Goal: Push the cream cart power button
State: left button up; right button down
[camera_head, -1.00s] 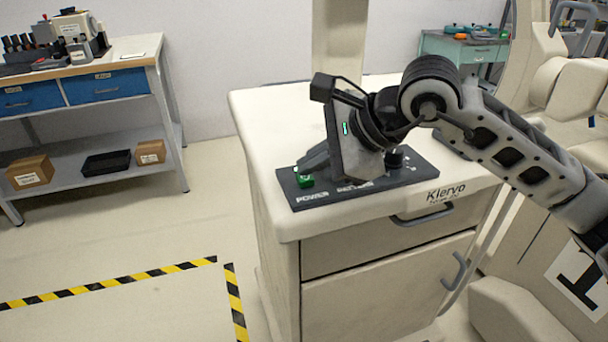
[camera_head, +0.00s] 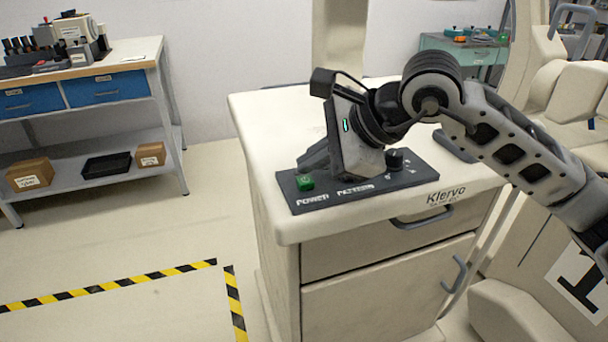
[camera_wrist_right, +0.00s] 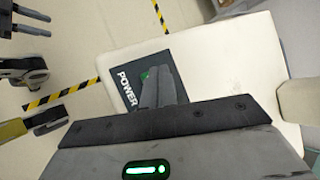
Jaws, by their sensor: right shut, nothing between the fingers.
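The cream cart (camera_head: 262,108) stands in the middle of the head view, with a dark control panel (camera_head: 408,178) on its top. The green power button (camera_head: 305,183) sits at the panel's left end, above the word POWER. My right gripper (camera_head: 308,160) is shut and empty, tilted down, its fingertips just behind and above the button. In the right wrist view the green button (camera_wrist_right: 146,73) shows beside the shut fingertips (camera_wrist_right: 153,78); a small gap or light touch cannot be told apart. My left gripper is not clearly seen.
A black knob (camera_head: 396,158) stands on the panel to the right, under my right wrist. A drawer handle (camera_head: 422,217) sticks out in front. A workbench (camera_head: 140,52) stands at the left. Dark prongs (camera_wrist_right: 32,22) at the wrist view's upper left are unclear.

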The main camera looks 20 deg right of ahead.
aim_at(312, 181)
notch_tip(312, 181, up, 6)
jog(key=p, duration=0.3)
dwell(0.6)
